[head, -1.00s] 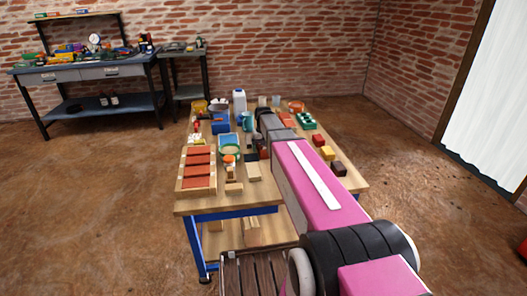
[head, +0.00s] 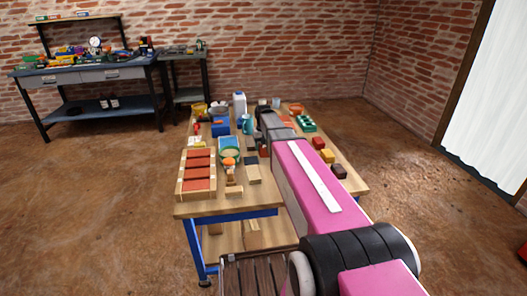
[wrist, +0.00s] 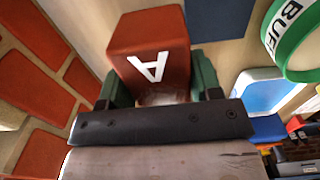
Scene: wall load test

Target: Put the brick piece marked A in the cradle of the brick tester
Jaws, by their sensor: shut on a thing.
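The red brick piece marked A (wrist: 150,50) fills the upper middle of the wrist view, its white letter facing the camera. My gripper (wrist: 160,90) is shut on it, with a dark green finger on either side. In the head view my pink arm reaches over the wooden table and hides the gripper and the held piece. I cannot make out the brick tester or its cradle for certain in either view.
A wooden tray of red bricks (head: 198,170) lies at the table's left; its bricks also show at left in the wrist view. A green ring (wrist: 290,38) is at upper right there. Small coloured blocks (head: 327,156) line the table's right side. The table (head: 225,206) is crowded.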

